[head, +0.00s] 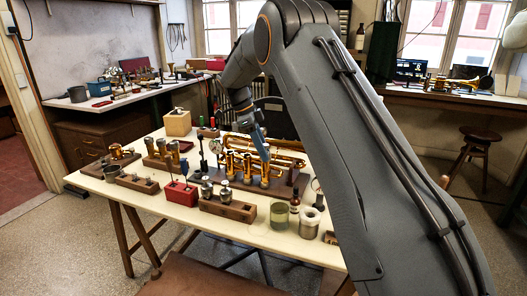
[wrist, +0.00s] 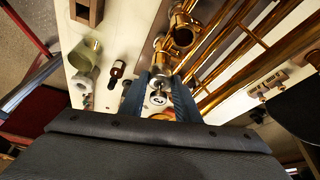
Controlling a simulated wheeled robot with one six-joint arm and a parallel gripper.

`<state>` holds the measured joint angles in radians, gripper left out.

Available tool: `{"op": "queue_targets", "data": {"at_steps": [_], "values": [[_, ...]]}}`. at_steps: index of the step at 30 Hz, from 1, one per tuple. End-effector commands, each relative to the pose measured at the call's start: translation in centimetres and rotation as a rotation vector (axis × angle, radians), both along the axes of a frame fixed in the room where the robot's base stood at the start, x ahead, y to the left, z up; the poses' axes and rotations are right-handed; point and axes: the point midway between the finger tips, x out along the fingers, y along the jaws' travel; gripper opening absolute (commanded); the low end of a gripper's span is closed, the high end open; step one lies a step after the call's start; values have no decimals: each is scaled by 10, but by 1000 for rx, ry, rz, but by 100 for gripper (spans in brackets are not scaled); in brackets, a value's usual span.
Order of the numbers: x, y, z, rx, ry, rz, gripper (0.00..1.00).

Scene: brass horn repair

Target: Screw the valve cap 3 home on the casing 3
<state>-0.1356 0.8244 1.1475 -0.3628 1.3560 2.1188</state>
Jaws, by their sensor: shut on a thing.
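The brass horn lies on a wooden board on the bench, with its upright valve casings (head: 229,163) in a row in the head view. My gripper (head: 264,158) points down at the right-hand casing of the row, which I take as casing 3 (head: 265,172). In the wrist view my gripper (wrist: 160,92) is shut on a small silver cap with a pale round top, the valve cap 3 (wrist: 158,98). The cap sits between the blue-grey fingertips, in line with a casing. Whether its thread touches the casing is hidden. Other brass casings (wrist: 183,37) stand close by.
Brass tubing (head: 285,158) runs behind the casings. In front stand a wooden block with metal parts (head: 228,210), a red box (head: 181,193), a greenish jar (head: 279,214) and a pale pot (head: 309,222). A small dark bottle (wrist: 117,70) stands left of the fingers.

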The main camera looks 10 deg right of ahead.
Motion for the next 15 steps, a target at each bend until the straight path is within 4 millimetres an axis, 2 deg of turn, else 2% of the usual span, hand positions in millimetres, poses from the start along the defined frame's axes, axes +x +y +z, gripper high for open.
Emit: {"op": "queue_targets", "data": {"at_steps": [9, 15], "values": [[2, -3, -3, -1, 5, -343, 2], [2, -2, -2, -1, 6, -422, 2]]}}
